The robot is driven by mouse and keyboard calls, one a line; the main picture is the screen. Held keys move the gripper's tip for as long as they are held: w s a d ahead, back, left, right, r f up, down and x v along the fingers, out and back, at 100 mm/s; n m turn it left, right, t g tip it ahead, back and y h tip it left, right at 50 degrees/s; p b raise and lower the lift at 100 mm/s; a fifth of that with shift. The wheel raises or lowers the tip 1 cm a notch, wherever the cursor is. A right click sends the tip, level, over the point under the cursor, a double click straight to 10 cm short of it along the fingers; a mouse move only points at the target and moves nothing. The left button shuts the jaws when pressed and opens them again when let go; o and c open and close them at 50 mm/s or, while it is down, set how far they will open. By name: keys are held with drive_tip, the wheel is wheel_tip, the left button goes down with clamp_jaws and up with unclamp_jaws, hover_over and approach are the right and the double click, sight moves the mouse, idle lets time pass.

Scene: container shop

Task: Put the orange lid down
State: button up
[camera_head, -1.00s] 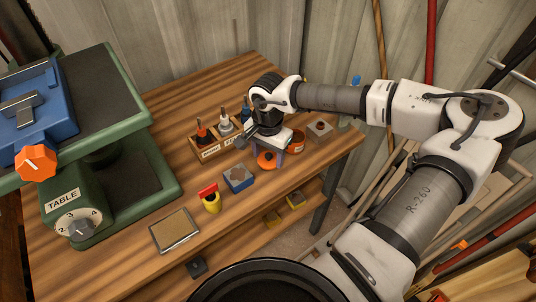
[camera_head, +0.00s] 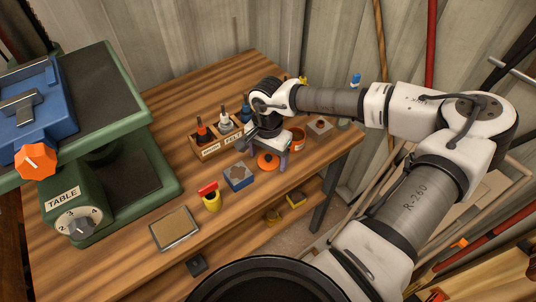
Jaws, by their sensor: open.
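The orange lid (camera_head: 268,162) is a round disc with a dark centre. It appears to rest on the wooden bench near its right front edge, just right of the blue box. My gripper (camera_head: 281,155) is right over the lid, pointing down, with its fingers close to the lid's right side. The jaws are open. The gripper body hides part of the lid's far edge, and I cannot tell whether a finger touches it. An orange-red container (camera_head: 297,138) stands just behind and to the right of the gripper.
A blue box (camera_head: 239,177) and a yellow container with a red top (camera_head: 210,198) stand to the left. A wooden rack (camera_head: 207,150) with bottles is behind. A grey box (camera_head: 319,127) is at the right. A framed tray (camera_head: 175,229) lies in front. Bare bench lies left of the rack.

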sight(268, 157)
wheel_tip(268, 157, up, 12)
drive_tip(key=b, duration=0.1)
drive_tip(key=shift+b, duration=0.4)
idle(0.3)
